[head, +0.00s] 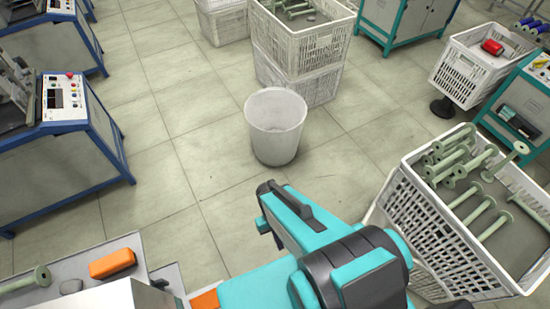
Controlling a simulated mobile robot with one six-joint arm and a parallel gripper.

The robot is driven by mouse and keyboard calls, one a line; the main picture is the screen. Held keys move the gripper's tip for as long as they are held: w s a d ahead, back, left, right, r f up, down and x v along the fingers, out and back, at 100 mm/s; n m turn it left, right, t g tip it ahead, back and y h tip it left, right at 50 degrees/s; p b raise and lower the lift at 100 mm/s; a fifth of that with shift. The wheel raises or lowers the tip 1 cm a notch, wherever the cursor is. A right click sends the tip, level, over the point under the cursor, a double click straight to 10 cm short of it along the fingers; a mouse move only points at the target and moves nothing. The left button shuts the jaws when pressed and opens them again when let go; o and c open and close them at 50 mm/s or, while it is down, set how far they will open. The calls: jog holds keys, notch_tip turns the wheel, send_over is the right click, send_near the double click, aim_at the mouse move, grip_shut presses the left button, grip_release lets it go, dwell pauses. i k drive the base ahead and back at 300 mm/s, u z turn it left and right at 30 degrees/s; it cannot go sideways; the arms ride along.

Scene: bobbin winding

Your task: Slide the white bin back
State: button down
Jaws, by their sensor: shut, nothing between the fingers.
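The white bin (275,132) is a round, open-topped, tapered bucket. It stands upright on the tiled floor near the middle of the head view, and no contents can be made out inside. My teal and black arm reaches up from the bottom of the view, and its visible part ends below the bin in the picture, apart from it. My gripper and its fingers do not show.
Stacked white crates (297,88) stand just behind the bin. A white crate of green bobbins (433,226) is at right front. A blue-framed machine (62,165) stands at left. A worktop with an orange object (112,263) is at lower left. Floor left of the bin is clear.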

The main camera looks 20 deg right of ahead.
aim_at(276, 117)
jog(key=z, duration=0.05)
jog(key=i, duration=1.65)
jog(key=z, duration=0.9)
jog(key=k, duration=0.15)
jog(key=u, duration=2.95)
jog(key=i, duration=0.55)
jog(key=u, duration=0.05)
